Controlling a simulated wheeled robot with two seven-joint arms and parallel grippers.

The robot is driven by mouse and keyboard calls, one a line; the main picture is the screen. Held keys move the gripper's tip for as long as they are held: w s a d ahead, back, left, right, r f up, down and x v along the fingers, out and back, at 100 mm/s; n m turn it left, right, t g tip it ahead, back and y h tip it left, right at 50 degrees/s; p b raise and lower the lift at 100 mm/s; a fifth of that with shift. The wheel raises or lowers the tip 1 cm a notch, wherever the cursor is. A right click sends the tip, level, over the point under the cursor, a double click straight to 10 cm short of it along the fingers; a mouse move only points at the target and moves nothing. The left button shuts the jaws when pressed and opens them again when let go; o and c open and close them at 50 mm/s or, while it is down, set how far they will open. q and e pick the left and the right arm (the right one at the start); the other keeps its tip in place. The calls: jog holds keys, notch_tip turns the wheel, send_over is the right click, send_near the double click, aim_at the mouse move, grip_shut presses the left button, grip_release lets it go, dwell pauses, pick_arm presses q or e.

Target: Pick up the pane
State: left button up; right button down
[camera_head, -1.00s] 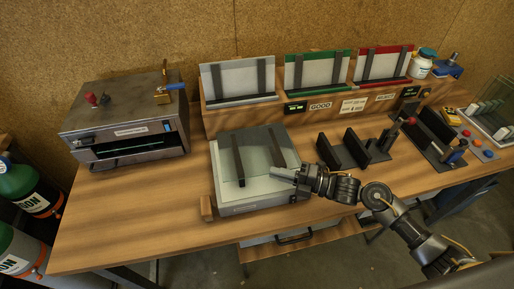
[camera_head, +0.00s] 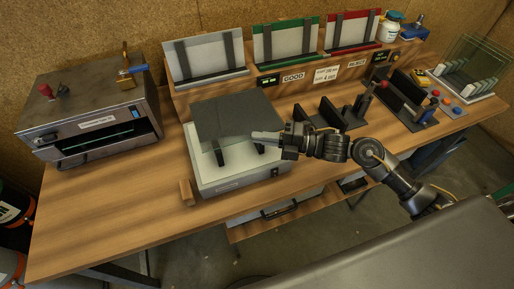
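The pane (camera_head: 233,115) is a thin, see-through grey sheet over the back part of a pale box-shaped stand (camera_head: 203,176). It looks slightly raised, with its near edge above two black strips (camera_head: 221,156). My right gripper (camera_head: 262,137) comes in from the right. Its narrow fingers are close together at the pane's near right edge and look shut on it; the contact itself is too small to see clearly. My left gripper is not in view.
A metal oven-like box (camera_head: 92,110) stands at the left. Behind are slotted racks with a grey (camera_head: 207,57), a green (camera_head: 287,40) and a red (camera_head: 352,31) panel. Black brackets (camera_head: 328,114) stand right of the stand. The front left of the wooden bench (camera_head: 110,215) is clear.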

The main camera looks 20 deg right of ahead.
jog(key=s+d+r+b, duration=0.4)
jog(key=d+r, duration=0.4)
jog(key=d, duration=0.3)
jog(key=shift+s+d+r, duration=0.15)
jog(key=shift+s+d, duration=0.15)
jog(key=shift+s, duration=0.2)
